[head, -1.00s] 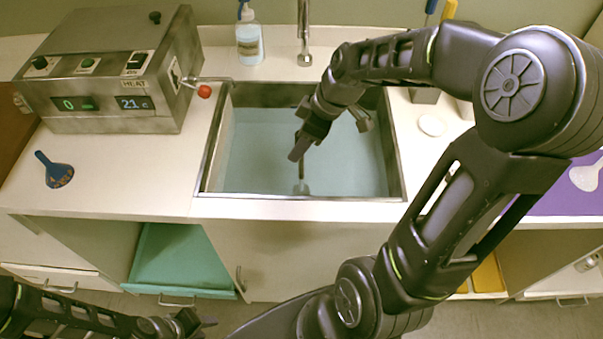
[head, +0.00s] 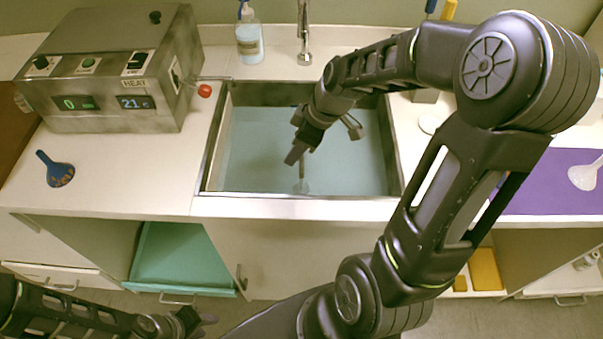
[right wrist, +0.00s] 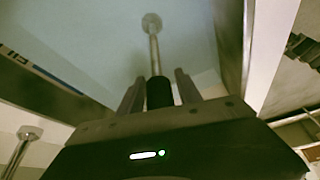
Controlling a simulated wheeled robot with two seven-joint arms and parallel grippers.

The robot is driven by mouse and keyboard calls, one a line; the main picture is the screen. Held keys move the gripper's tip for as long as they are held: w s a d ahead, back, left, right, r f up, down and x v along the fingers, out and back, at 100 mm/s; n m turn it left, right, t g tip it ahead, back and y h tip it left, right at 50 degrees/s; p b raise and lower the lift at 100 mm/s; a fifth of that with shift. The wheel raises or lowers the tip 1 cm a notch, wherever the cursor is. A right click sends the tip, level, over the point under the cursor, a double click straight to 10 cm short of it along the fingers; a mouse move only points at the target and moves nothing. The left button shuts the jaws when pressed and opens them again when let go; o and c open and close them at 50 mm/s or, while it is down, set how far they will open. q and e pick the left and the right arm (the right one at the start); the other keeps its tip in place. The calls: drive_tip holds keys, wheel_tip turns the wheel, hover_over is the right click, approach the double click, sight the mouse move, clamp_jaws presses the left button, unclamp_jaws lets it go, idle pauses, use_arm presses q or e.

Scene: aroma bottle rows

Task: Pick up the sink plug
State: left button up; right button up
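The two fingers of my right gripper (right wrist: 159,88) stand on either side of the black grip, with narrow gaps visible. My left gripper (head: 197,320) is low at the left, in front of the cabinets and away from the plug; its finger opening is unclear.
The metal sink rim surrounds the basin. A heater box (head: 115,75) with a red-knobbed lever (head: 204,91) stands left of it. A soap bottle (head: 249,42) and tap (head: 304,35) are behind.

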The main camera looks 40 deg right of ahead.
clamp_jaws()
drive_tip(key=shift+r, duration=0.1)
idle(0.4)
wheel_tip(320, 180, up, 10)
drive_tip(key=shift+f+b, duration=0.1)
drive_tip(key=shift+b, duration=0.25)
idle(0.5)
